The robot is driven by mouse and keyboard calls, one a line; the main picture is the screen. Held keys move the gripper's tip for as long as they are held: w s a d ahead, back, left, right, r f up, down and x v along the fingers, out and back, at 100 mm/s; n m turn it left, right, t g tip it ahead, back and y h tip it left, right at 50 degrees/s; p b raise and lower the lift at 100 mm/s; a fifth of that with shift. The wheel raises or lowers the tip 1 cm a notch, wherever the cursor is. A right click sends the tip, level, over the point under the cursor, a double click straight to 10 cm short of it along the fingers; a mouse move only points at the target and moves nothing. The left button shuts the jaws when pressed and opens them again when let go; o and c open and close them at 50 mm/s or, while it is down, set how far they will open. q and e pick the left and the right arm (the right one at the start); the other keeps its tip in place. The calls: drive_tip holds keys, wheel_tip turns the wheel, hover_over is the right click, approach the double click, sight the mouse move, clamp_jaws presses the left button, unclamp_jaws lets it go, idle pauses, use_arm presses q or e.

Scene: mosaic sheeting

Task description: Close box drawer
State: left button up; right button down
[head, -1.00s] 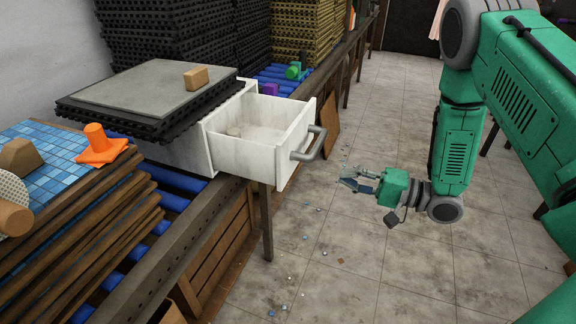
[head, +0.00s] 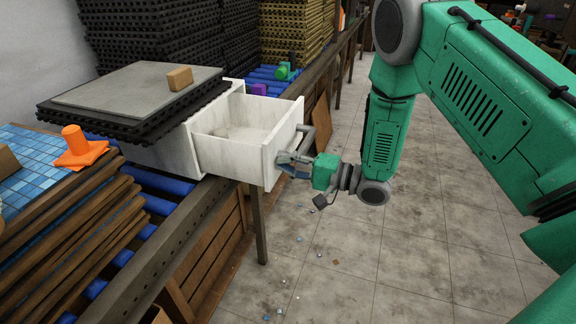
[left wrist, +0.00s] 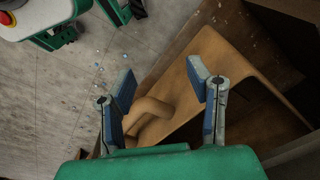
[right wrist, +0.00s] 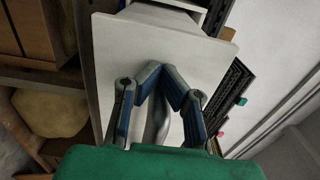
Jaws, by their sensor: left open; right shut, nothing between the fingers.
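The white box drawer (head: 235,140) is pulled out of the white box (head: 165,155) on the roller conveyor and juts over its edge. Its grey handle (head: 307,140) is on the front panel. My right gripper (head: 283,160) is shut and empty, with its fingertips at the drawer front beside the handle. In the right wrist view the shut fingertips (right wrist: 168,68) are before the white front panel (right wrist: 185,45); contact is unclear. The handle (right wrist: 158,118) shows behind the fingers. My left gripper (left wrist: 160,85) is open, above a brown curved thing, and out of the head view.
Dark mats with a grey slab (head: 140,88) and a tan block (head: 180,78) lie on top of the box. Black mat stacks (head: 170,40) stand behind.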

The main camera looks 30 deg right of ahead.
sight(213, 148)
drive_tip(key=shift+w+a+r, duration=0.1)
drive_tip(key=shift+w+a, duration=0.1)
drive_tip(key=shift+a, duration=0.3)
drive_tip(key=b+x, duration=0.2)
drive_tip(key=x, duration=1.5)
drive_tip(key=shift+w+a, duration=0.15)
drive_tip(key=shift+a, duration=0.1)
drive_tip(key=shift+w+a, duration=0.1)
drive_tip(key=shift+w, duration=0.05)
drive_tip(key=shift+w, duration=0.1)
